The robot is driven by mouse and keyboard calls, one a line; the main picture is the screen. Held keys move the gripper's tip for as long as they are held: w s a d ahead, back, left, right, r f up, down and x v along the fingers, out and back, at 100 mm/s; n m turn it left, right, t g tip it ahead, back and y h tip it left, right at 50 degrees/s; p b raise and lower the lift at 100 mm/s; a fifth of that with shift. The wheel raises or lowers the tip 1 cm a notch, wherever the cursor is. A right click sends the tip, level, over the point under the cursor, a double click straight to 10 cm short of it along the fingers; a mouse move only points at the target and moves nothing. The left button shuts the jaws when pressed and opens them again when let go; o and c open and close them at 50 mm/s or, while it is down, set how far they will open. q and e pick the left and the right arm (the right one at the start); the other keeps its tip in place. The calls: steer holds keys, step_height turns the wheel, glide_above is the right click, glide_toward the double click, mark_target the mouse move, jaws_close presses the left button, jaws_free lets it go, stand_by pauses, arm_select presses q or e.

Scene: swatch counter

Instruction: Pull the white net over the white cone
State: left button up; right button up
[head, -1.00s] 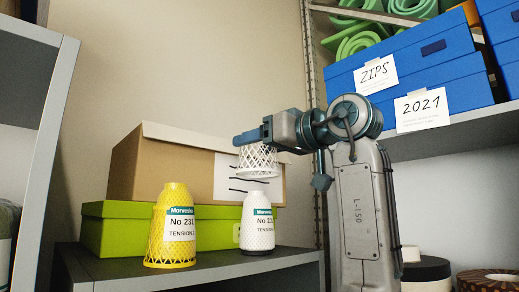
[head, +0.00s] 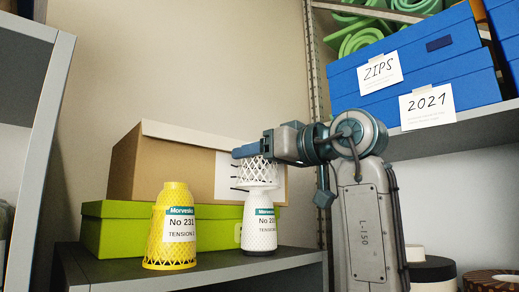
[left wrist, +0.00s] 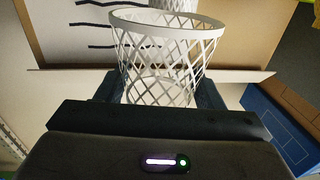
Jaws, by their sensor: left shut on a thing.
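The white net (head: 257,170) is a lattice sleeve with its wide rim facing down. My left gripper (head: 246,151) comes in from the right and is shut on the net's upper, narrow end. The white cone (head: 258,226) stands upright on the shelf directly below, with a label on its front. The net's lower rim is at the height of the cone's top; I cannot tell whether it is around the tip or just above it. In the left wrist view the net (left wrist: 165,55) hangs between the blue fingers, and a white shape, likely the cone (left wrist: 172,5), shows beyond its rim. My right gripper is not in view.
A yellow cone (head: 172,225) with a yellow net over it stands left of the white cone. A green box (head: 115,235) and a cardboard box (head: 165,170) are close behind. The grey shelf's (head: 215,268) front is clear. Blue boxes (head: 420,65) sit on the right shelf.

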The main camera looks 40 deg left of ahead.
mark_target(269, 207)
arm_select(q)
steer(key=shift+s+d+f+b, duration=0.35)
steer(key=shift+s+f+b, duration=0.05)
steer(key=shift+b, duration=0.1)
steer(key=shift+f, duration=0.25)
steer(key=shift+w+a+f+b, duration=0.2)
steer(key=shift+f+b, duration=0.15)
steer(key=shift+f, duration=0.05)
steer(key=shift+w+a+f+b, duration=0.2)
steer(key=shift+f+b, duration=0.1)
steer(key=shift+f, duration=0.1)
steer(key=shift+s+d+f+b, duration=0.15)
steer(key=shift+f+b, duration=0.2)
steer(key=shift+s+d+f+b, duration=0.1)
steer(key=shift+f+b, duration=0.2)
steer(key=shift+f, duration=0.05)
steer(key=shift+w+a+f+b, duration=0.1)
steer(key=shift+f+b, duration=0.25)
steer(key=shift+f, duration=0.1)
steer(key=shift+w+a+f+b, duration=0.1)
steer(key=shift+f+b, duration=0.2)
steer(key=shift+f, duration=0.15)
steer(key=shift+s+d+f+b, duration=0.15)
steer(key=shift+f+b, duration=0.55)
steer(key=shift+f, duration=0.1)
steer(key=shift+f+b, duration=0.65)
steer(key=shift+f, duration=0.2)
